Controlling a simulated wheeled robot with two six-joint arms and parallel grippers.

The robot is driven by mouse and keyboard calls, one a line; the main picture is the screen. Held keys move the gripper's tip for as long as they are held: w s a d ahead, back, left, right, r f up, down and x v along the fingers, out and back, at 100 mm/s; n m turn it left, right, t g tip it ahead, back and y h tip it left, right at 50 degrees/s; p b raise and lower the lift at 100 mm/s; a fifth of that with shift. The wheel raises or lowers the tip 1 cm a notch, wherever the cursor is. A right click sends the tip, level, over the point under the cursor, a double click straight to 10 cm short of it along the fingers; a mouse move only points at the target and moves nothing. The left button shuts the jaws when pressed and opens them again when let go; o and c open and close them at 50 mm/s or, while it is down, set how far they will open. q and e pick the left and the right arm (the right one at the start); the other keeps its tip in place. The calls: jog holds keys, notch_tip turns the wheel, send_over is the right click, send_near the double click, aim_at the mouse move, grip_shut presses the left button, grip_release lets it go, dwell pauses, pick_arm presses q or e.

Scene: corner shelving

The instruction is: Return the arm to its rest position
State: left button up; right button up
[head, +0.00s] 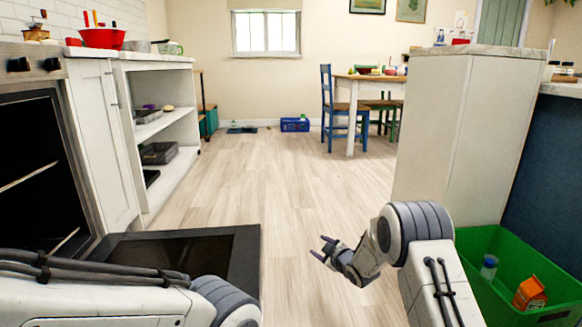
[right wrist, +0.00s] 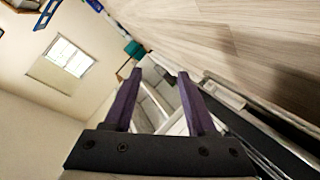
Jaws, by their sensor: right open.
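My right gripper (head: 326,249) is in the lower middle of the head view, held over open floor. Its two purple-tipped fingers are apart with nothing between them. The right wrist view also shows these fingers (right wrist: 160,100), spread and empty, with the room tilted behind them. My right arm comes in from the lower right and bends inward. My left arm enters at the lower left, and its gripper is out of the picture.
An open oven door (head: 190,250) juts out at the lower left. A green crate (head: 545,317) with an orange carton (head: 529,293) and a jar (head: 489,267) stands at the lower right. A white cabinet (head: 455,130) rises behind it. The wooden floor (head: 285,180) ahead is clear.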

jog(key=s+d+r+m+g+h, duration=0.2)
jog(key=s+d+m+g, duration=0.15)
jog(key=s, duration=0.55)
jog(key=s+d+r+m+g+h, duration=0.25)
jog(key=s+d+m, duration=0.2)
jog(key=s, duration=0.45)
jog(key=s+d+m+g, duration=0.1)
jog(key=s+m+g, duration=0.35)
jog(key=s, duration=1.75)
jog(key=s+a+r+n+g+p, duration=0.1)
jog(key=s+a+r+n+p, duration=0.3)
jog(key=r+p, duration=0.6)
jog(key=s+a+r+n+g+p, duration=0.1)
jog(key=s+a+r+p, duration=0.4)
jog(key=r+p, duration=0.55)
jog(key=s+a+r+n+p, duration=0.4)
jog(key=r+p, duration=0.4)
jog(key=r, duration=0.5)
notch_tip(320, 180, up, 35)
jog(key=m+p, duration=0.2)
jog(key=p, duration=3.3)
notch_tip(320, 180, down, 18)
jog(key=b, duration=1.8)
jog(key=shift+w+a, duration=0.2)
jog(key=shift+a, duration=0.1)
jog(key=shift+r, duration=0.1)
